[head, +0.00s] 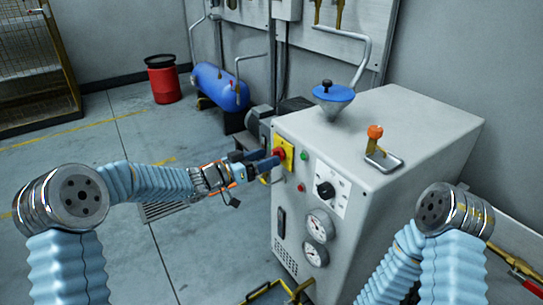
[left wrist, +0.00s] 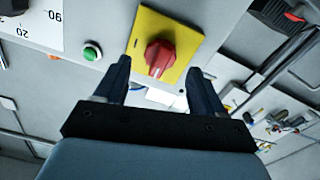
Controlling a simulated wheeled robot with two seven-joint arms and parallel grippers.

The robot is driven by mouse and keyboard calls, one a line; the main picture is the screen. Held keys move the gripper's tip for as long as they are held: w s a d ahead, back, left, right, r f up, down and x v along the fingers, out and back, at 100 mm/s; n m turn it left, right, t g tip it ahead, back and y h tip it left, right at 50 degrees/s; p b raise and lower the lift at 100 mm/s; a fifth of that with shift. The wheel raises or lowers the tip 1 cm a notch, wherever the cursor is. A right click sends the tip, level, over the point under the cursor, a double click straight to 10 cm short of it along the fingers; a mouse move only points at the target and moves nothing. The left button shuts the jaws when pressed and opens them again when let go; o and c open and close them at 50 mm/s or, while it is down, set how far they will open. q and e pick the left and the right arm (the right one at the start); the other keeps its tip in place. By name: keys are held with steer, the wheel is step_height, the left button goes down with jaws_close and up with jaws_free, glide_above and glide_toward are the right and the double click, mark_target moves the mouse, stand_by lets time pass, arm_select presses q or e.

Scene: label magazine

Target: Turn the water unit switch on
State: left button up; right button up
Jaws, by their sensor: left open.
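The water unit is a grey cabinet (head: 420,130) with a control panel on its front face. Its red rotary switch on a yellow plate (head: 287,153) is at the upper left of that panel. In the left wrist view the red knob (left wrist: 159,57) sits on the yellow plate (left wrist: 185,36). My left gripper (head: 275,158) is at the switch; in the left wrist view its two fingers (left wrist: 158,82) are apart, one on each side of the knob's lower part. I cannot tell whether they touch it. My right gripper is not clearly visible; its arm is at the right.
Beside the switch are a green button (head: 304,155), a black dial (head: 326,190) and two gauges (head: 318,225). A blue funnel lid (head: 333,91) and an orange-topped lever (head: 375,132) are on top. A blue tank (head: 218,87) and red bin (head: 163,80) stand behind. Floor at left is clear.

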arm_select(q)
steer(key=shift+x, duration=1.55)
steer(key=c, duration=1.1)
